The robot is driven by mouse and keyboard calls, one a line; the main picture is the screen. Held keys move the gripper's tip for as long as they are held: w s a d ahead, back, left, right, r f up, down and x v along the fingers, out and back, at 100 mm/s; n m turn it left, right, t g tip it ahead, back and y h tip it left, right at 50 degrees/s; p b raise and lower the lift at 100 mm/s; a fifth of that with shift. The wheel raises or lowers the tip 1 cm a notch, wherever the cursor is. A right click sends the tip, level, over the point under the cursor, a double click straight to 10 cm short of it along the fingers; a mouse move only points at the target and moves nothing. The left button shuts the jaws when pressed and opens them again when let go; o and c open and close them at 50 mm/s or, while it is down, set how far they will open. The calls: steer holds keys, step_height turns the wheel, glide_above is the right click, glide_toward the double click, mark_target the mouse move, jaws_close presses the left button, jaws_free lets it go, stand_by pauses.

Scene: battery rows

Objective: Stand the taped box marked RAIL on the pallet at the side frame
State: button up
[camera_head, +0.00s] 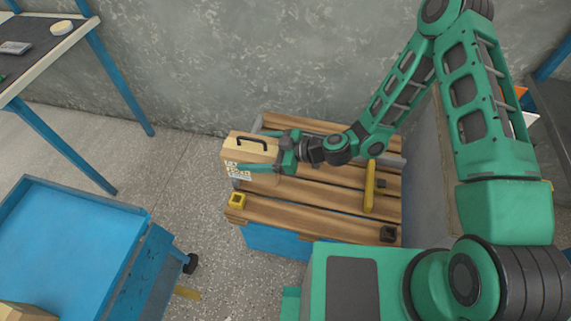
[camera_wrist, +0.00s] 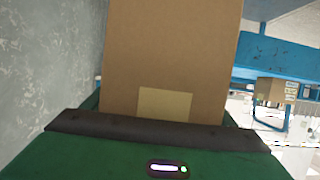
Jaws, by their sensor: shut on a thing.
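A brown cardboard box (camera_head: 238,151) with a black handle on top and a pale printed label on its front is at the left end of the wooden pallet (camera_head: 280,209). My gripper (camera_head: 268,157) is shut on it from the right. In the wrist view the box (camera_wrist: 170,50) fills the middle, with a square of tan tape low on its face. I cannot read the label, and I cannot tell whether the box touches the pallet. A grey side frame (camera_head: 257,124) shows at the pallet's left end, partly hidden behind the box.
A yellow bar (camera_head: 369,186) lies on the pallet's right part. A yellow corner block (camera_head: 237,200) and a dark one (camera_head: 388,233) sit at its near corners. A blue cart (camera_head: 75,230) stands at left, a workbench (camera_head: 50,45) behind it. The concrete wall is close behind the pallet.

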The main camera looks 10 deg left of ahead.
steer(key=shift+w+d+f, duration=0.65)
steer(key=shift+w+f, duration=1.1)
steer(key=shift+w+d+f, duration=0.7)
steer(key=shift+w+f, duration=1.05)
steer(key=shift+w, duration=0.05)
steer(key=shift+w+d+f, duration=0.65)
steer(key=shift+w+f, duration=1.1)
steer(key=o, duration=2.1)
steer(key=shift+f, duration=0.15)
steer(key=v, duration=1.2)
steer(key=shift+d, duration=0.1)
